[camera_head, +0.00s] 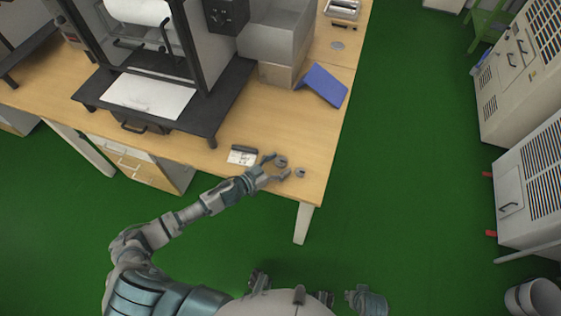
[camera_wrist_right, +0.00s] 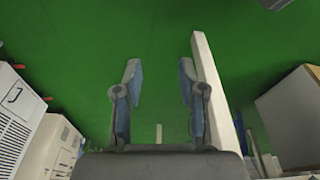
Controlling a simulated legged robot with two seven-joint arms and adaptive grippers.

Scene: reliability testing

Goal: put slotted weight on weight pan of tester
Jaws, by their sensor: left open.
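Two small grey discs that look like slotted weights lie on the wooden table near its front right corner: one weight (camera_head: 281,161) and a smaller one (camera_head: 300,172) to its right. My left gripper (camera_head: 281,167) is open at the first weight, with its fingers spread on either side of it; I cannot tell whether they touch it. The tester (camera_head: 222,80) is probably the black-framed machine on the table to the left. I cannot make out its weight pan. My right gripper (camera_wrist_right: 159,85) is open and empty above the green floor in the right wrist view.
A white card with a dark item (camera_head: 242,155) lies left of my left gripper. A blue folder (camera_head: 324,85) and a grey bin (camera_head: 275,35) are farther back on the table (camera_head: 300,125). Pale cabinets (camera_head: 535,175) stand at the right across open green floor.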

